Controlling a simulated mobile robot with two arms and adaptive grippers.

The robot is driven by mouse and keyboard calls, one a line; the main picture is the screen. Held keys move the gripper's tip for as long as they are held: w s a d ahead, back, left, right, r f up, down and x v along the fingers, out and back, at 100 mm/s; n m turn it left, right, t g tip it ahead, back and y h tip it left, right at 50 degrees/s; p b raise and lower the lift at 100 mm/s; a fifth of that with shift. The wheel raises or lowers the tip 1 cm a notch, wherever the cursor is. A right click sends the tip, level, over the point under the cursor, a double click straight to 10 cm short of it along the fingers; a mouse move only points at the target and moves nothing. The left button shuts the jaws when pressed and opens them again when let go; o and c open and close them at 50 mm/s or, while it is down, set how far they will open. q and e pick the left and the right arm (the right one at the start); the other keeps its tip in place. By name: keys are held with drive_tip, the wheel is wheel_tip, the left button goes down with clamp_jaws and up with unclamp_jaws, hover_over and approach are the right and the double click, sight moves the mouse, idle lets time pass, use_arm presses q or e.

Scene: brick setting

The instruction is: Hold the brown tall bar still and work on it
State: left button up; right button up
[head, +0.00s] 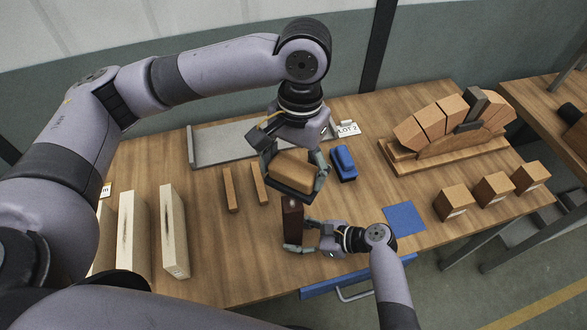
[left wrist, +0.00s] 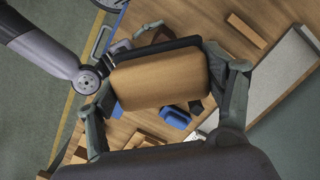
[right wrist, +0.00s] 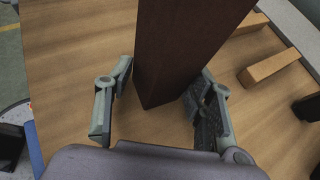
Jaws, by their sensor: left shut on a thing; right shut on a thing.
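The brown tall bar (head: 292,218) is dark and stands upright near the table's front edge. It also fills the middle of the right wrist view (right wrist: 180,45). My right gripper (head: 299,237) is shut on its lower part, one finger on either side. My left gripper (head: 293,174) is shut on a tan block with a dark underside (head: 291,170), directly over the bar. The block also shows between the left fingers in the left wrist view (left wrist: 160,78). The block hides the bar's top, so I cannot tell whether they touch.
Two narrow wooden strips (head: 231,190) lie left of the bar. A blue object (head: 343,162) and a blue square (head: 404,218) lie to its right. Several wooden cubes (head: 493,189) and a block arch (head: 452,124) occupy the right side. Pale long bars (head: 173,230) stand at left.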

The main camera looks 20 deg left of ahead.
use_arm(q)
drive_tip(key=shift+w+a, duration=0.65)
drive_tip(key=shift+w, duration=0.3)
drive_tip(key=shift+f, duration=3.9)
drive_tip(key=shift+s+d+f, duration=0.2)
drive_tip(key=shift+s+d, duration=0.2)
drive_tip(key=shift+s, duration=0.25)
drive_tip(key=shift+c, duration=0.5)
drive_tip(key=shift+s+d, duration=0.3)
drive_tip(key=shift+s, duration=0.2)
drive_tip(key=shift+s+d, duration=0.25)
drive_tip(key=shift+s, duration=0.25)
drive_tip(key=shift+w+a, duration=0.4)
drive_tip(key=shift+w, duration=0.25)
drive_tip(key=shift+w+a, duration=0.35)
drive_tip(key=shift+w, duration=0.3)
drive_tip(key=shift+w+a+r, duration=0.1)
drive_tip(key=shift+w+r, duration=0.1)
drive_tip(key=shift+r, duration=0.4)
drive_tip(key=shift+w+a+r, duration=0.1)
drive_tip(key=shift+w+r, duration=0.1)
drive_tip(key=shift+r, duration=0.4)
drive_tip(key=shift+s+r, duration=0.1)
drive_tip(key=shift+r, duration=2.85)
drive_tip(key=shift+f, duration=0.15)
